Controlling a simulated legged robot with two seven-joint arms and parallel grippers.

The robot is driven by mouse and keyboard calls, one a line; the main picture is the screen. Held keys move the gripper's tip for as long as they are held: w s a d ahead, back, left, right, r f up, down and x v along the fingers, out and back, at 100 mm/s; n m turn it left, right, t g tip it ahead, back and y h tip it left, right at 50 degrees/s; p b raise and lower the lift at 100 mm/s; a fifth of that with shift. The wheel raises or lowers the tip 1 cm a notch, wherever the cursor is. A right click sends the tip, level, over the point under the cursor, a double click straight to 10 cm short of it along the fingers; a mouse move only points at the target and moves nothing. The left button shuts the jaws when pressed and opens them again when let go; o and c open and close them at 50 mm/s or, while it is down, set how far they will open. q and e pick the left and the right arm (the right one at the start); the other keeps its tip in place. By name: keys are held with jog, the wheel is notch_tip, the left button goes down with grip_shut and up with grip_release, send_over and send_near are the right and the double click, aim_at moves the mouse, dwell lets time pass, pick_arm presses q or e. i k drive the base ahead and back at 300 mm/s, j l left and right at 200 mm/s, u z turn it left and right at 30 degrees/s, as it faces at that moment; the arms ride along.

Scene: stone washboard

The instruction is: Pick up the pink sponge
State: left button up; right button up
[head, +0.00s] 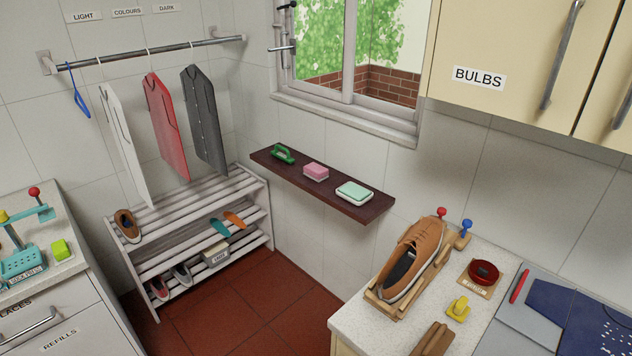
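The pink sponge (316,171) lies on a dark wooden wall shelf (340,203) below the window. It sits in the middle of the shelf, between a green-handled brush (283,154) on its left and a pale green soap bar (354,192) in a dish on its right. Small gaps separate the three items. Neither of my grippers shows in the head view.
A slatted shoe rack (195,232) stands left of the shelf, under hanging shirts. A counter (350,322) with a brown shoe (411,258) on a wooden stand is at the front right. Red tiled floor (255,308) lies clear between the counters.

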aim_at(318, 172)
jog(key=i+j+u, duration=0.3)
jog(key=i, duration=0.15)
jog(key=i+j+u, duration=0.15)
jog(key=i+u, duration=0.15)
jog(key=i, duration=0.2)
